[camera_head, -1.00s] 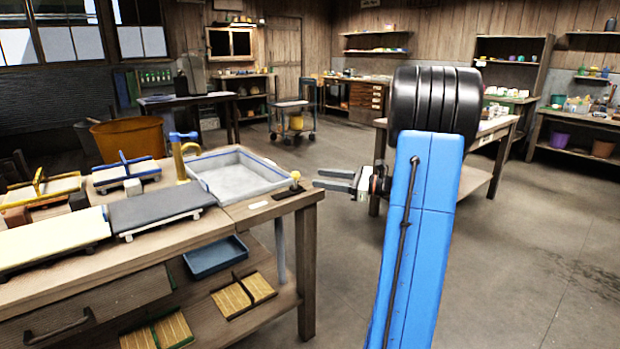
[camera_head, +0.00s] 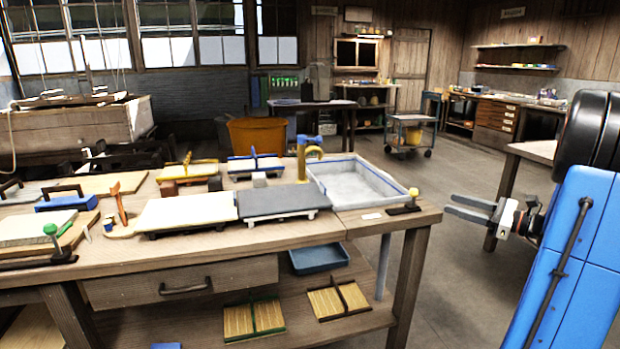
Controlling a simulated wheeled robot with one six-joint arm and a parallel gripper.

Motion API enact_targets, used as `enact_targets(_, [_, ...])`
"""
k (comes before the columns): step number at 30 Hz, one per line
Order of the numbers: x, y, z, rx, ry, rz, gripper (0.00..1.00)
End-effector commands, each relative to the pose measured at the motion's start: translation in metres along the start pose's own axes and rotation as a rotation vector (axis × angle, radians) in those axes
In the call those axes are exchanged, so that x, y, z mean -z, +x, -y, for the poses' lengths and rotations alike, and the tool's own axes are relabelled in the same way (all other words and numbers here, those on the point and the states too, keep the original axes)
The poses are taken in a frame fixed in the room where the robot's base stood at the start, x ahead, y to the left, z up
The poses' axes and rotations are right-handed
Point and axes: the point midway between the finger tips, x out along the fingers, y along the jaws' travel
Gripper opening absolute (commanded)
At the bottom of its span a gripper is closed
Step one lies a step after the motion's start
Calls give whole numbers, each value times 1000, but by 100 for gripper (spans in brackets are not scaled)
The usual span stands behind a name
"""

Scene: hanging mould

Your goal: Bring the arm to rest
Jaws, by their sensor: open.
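My gripper (camera_head: 468,209) is at the right of the view, its two grey fingers apart and pointing left. Nothing is between them. It appears just right of the workbench's (camera_head: 330,229) right end, apart from it in the picture. My blue arm (camera_head: 575,265) with its black joint fills the right edge. The rest of my arm is cut off by the frame.
The workbench carries a grey basin (camera_head: 358,182), a dark flat slab (camera_head: 277,203), a cream slab (camera_head: 186,212) and a small yellow-knobbed piece (camera_head: 413,193). An orange bin (camera_head: 257,136) and a cart (camera_head: 411,131) stand behind. Bare floor (camera_head: 450,290) lies right of the bench.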

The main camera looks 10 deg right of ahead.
Motion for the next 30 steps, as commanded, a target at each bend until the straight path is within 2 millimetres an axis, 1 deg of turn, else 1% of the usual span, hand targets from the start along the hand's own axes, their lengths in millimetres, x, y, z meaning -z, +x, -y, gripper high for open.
enact_targets(2, [-2,5,-6,-15,-9,-8,43])
enact_targets(5, [-7,22,-27,-68,-42,-42,43])
enact_targets(8, [-13,46,-66,-163,-106,-100,43])
enact_targets(9, [-16,56,-85,-208,-141,-127,43])
enact_targets(11, [-18,69,-114,-278,-193,-169,43])
enact_targets(12, [-20,76,-133,-323,-232,-194,43])
enact_targets(16, [-23,91,-193,-470,-363,-274,43])
enact_targets(18, [-24,94,-223,-547,-439,-313,43])
enact_targets(20, [-23,95,-248,-612,-508,-344,43])
enact_targets(21, [-23,94,-265,-655,-555,-363,43])
enact_targets(23, [-22,92,-287,-719,-628,-391,43])
enact_targets(24, [-22,89,-302,-759,-679,-408,43])
enact_targets(27, [-19,80,-334,-860,-809,-447,43])
enact_targets(30, [-17,69,-363,-958,-946,-479,43])
